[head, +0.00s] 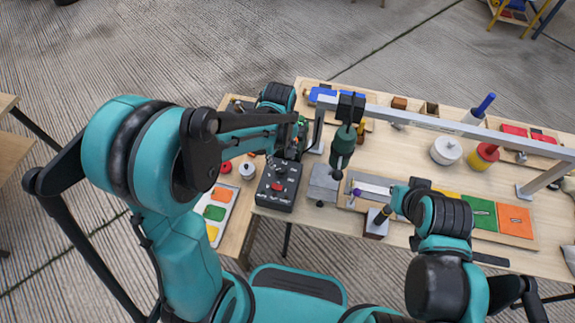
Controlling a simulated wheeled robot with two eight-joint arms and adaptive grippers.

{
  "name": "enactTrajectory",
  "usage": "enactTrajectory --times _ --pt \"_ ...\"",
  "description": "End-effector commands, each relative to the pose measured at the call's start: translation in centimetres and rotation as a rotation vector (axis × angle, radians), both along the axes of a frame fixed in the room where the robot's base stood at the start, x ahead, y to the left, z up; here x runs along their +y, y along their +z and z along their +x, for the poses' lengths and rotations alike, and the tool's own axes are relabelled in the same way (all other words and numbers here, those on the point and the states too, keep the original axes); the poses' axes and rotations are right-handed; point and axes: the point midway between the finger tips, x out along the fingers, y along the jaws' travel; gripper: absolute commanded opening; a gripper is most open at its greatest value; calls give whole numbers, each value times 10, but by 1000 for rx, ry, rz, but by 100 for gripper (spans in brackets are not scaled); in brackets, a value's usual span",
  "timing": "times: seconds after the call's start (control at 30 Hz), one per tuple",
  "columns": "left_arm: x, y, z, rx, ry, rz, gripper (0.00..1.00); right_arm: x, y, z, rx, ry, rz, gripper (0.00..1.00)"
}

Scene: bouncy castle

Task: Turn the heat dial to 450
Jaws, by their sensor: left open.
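A dark grey control box (277,186) sits near the front edge of the workbench, with small red and dark controls on its top. I cannot make out which control is the heat dial, or any number on it. My left gripper (292,150) is open and empty, just above and behind the back of this box, partly hidden by its own arm. My right arm reaches in at the right, and its gripper (385,214) is low over the bench front beside a small wooden block. Whether its fingers are apart is not clear.
A dark green tool (343,145) hangs from a grey overhead beam (440,122), just right of my left gripper. A grey metal block (323,184) stands right of the control box. A tray with coloured patches (215,212) lies left. White and yellow containers stand farther right.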

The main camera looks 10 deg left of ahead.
Motion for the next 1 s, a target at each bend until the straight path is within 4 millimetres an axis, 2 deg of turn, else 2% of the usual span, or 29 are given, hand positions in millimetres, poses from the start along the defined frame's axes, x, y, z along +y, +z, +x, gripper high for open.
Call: enactTrajectory --times 0.03,0.1,0.3,0.43,0.67,0.7,0.87,0.9,1.0 --pt "0 -12 0 -1 0 1 49 0 -7 0 0 0 0 0" --pt "0 -25 1 -1 -1 0 49 0 -12 0 0 0 0 0" --pt "0 -51 0 -3 -1 0 49 0 -22 0 0 0 0 0" --pt "0 -57 1 -3 -2 0 49 0 -24 0 0 0 0 0" --pt "0 -57 0 -3 -2 0 49 0 -23 0 0 0 0 0" --pt "0 -57 0 -3 -2 0 46 0 -23 0 0 0 0 0" --pt "0 -57 0 -3 -2 0 4 0 -23 0 0 0 0 0" --pt "0 -57 0 -3 -2 0 0 0 -23 0 0 0 0 0" --pt "0 -57 0 -3 -2 0 0 0 -23 0 0 0 0 0"
